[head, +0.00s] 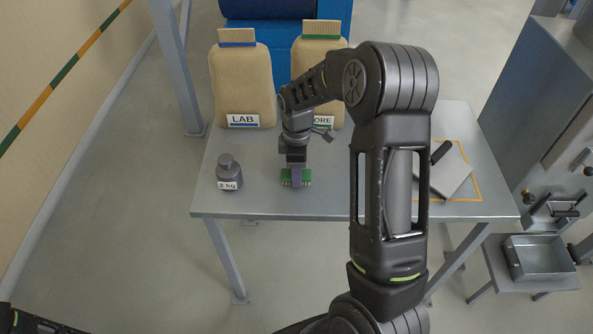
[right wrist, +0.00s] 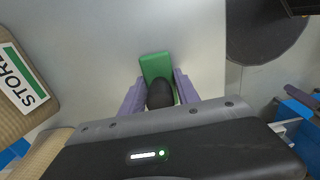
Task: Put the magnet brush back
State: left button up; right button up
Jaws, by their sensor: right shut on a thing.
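The magnet brush (head: 304,179) is a green block with a dark grip, on or just above the table left of its middle. I cannot tell whether it touches the tabletop. My right gripper (head: 295,168) points down over it. In the right wrist view, the purple fingers of the gripper (right wrist: 160,92) are shut on the black handle, and the green block (right wrist: 155,66) shows beyond. The gripper hides part of the brush in the head view. My left gripper is not in view.
A 2 kg weight (head: 228,173) stands left of the brush. Sacks labelled LAB (head: 241,85) and STORE (head: 303,62) stand behind. A metal tray (head: 541,259) is lower right.

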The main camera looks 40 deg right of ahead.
jog(key=shift+f, duration=0.2)
jog(key=o, duration=1.2)
notch_tip(320, 180, up, 12)
jog(key=shift+b, duration=0.65)
